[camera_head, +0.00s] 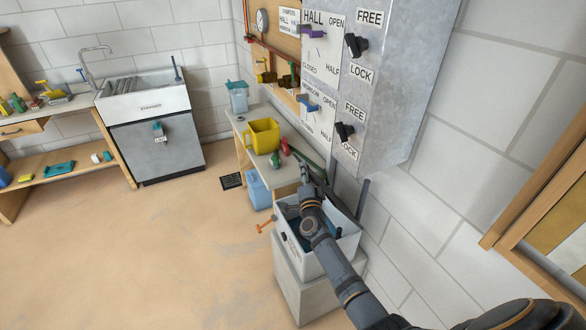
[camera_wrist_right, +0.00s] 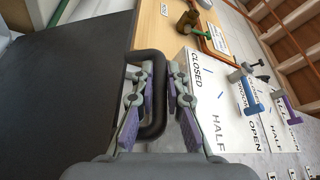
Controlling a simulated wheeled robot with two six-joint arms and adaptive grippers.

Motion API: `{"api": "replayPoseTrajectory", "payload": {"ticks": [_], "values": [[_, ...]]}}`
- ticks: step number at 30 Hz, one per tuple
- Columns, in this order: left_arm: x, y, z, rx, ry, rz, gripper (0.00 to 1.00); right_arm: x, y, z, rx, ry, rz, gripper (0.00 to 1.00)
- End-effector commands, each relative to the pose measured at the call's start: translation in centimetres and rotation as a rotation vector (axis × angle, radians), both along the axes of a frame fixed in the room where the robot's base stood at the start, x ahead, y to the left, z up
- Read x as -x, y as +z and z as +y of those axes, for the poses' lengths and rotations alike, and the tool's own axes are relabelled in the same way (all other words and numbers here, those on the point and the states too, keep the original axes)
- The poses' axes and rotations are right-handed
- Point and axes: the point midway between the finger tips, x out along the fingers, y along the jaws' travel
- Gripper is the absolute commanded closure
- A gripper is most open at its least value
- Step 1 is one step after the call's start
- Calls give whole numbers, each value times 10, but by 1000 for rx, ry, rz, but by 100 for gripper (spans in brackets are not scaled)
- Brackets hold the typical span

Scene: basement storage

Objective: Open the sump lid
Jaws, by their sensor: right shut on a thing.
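My right gripper (camera_head: 304,172) is above the far rim of an open white box (camera_head: 347,243) at the lower middle of the head view. In the right wrist view my right gripper (camera_wrist_right: 157,88) is shut on a black loop handle (camera_wrist_right: 153,60). A large dark flat panel (camera_wrist_right: 75,85), which looks like the sump lid, lies left of the handle. How the handle joins it is partly hidden by the fingers. My arm covers part of the box, so its inside shows only partly. My left gripper is not in view.
A grey panel box (camera_head: 400,75) with levers hangs on the wall close above my gripper. A bench (camera_head: 240,130) with a yellow container (camera_head: 263,136) stands just beyond the white box. A sink (camera_head: 145,95) is at the back left. The floor (camera_head: 130,250) at left is clear.

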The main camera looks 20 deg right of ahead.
Motion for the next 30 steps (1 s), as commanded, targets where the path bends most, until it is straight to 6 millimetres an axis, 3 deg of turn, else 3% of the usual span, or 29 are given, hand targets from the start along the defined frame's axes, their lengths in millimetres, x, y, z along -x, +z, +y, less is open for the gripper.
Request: {"api": "replayPoseTrajectory", "payload": {"ticks": [1, 9, 27, 28, 30], "values": [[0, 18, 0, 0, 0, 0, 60, -1, 16, -8, -23, -1, -1, 100], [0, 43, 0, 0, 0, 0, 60, -1, 27, -35, -131, -1, 1, 100], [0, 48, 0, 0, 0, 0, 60, -2, 26, -44, -166, 0, 4, 100], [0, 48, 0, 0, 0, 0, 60, -2, 26, -44, -166, 0, 4, 84], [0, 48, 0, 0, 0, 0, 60, -2, 26, -44, -166, 0, 5, 74]]}}
